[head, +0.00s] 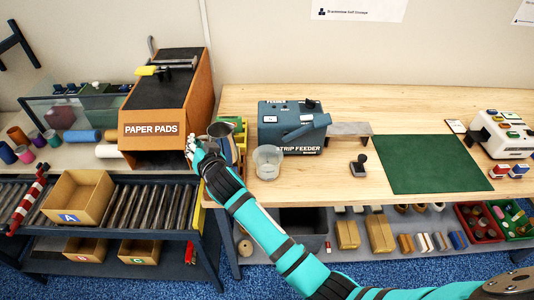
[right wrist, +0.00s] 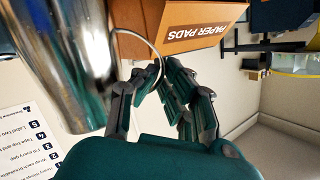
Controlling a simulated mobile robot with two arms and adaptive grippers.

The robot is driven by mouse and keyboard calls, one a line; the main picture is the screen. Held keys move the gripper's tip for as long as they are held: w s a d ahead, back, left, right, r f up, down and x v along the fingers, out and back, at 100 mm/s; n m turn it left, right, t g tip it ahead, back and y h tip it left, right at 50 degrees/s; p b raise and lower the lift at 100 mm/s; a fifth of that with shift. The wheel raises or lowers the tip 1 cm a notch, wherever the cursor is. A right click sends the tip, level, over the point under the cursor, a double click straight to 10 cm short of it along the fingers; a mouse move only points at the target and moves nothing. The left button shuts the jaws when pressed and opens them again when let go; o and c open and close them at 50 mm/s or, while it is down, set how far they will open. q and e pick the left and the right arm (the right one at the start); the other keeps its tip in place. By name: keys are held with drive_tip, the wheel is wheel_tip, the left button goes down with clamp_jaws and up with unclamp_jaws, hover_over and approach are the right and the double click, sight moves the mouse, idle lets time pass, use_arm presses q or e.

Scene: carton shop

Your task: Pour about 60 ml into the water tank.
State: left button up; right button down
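A shiny metal jug (head: 226,142) is at the left end of the wooden bench; it fills the left of the right wrist view (right wrist: 62,60). My right gripper (head: 199,153) is at its left side, and its fingers (right wrist: 155,80) are closed about the jug's thin handle (right wrist: 152,46). I cannot tell whether the jug's base touches the bench. A clear round container (head: 268,163) stands in front of the dark blue strip feeder (head: 292,124), to the right of the jug. Its liquid level is not clear, and no part is labelled as the water tank. My left gripper is out of view.
The orange-brown paper pads box (head: 163,105) stands close to the left of my right gripper. A yellow-green object (head: 232,124) is behind the jug. A stamp (head: 358,165) and green mat (head: 431,164) lie farther right. Bench room between container and stamp is clear.

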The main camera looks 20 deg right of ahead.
sight(233, 129)
drive_tip(key=shift+w+d+r+m+p, duration=0.3)
drive_tip(key=shift+w+r+p, duration=0.05)
drive_tip(key=shift+w+r, duration=0.1)
drive_tip(key=d+r, duration=0.1)
drive_tip(key=d+m, duration=0.1)
drive_tip(key=r+m+y, duration=0.1)
drive_tip(key=shift+s+d+r, duration=0.25)
drive_tip(key=shift+d+r, duration=0.1)
drive_tip(key=shift+d, duration=0.05)
drive_tip(key=shift+w+d+f+m+t+y, duration=0.15)
drive_tip(key=shift+d+m+t+y, duration=0.15)
drive_tip(key=shift+d+m, duration=0.35)
drive_tip(key=shift+d+m+b, duration=0.3)
drive_tip(key=shift+m+b, duration=0.05)
drive_tip(key=shift+b, duration=0.1)
drive_tip(key=shift+d+r, duration=0.35)
drive_tip(key=shift+r, duration=0.2)
drive_tip(key=shift+d+r+m, duration=0.2)
drive_tip(key=shift+d+m, duration=0.05)
drive_tip(key=shift+m, duration=0.15)
drive_tip(key=shift+d+r+m+t+y+b, duration=0.1)
drive_tip(key=shift+d+m+t+y+b, duration=0.3)
drive_tip(key=shift+d+m+b, duration=0.65)
drive_tip(key=shift+d+m+t+b, duration=0.5)
drive_tip(key=shift+d+m+b, duration=0.5)
drive_tip(key=shift+m+b, duration=0.65)
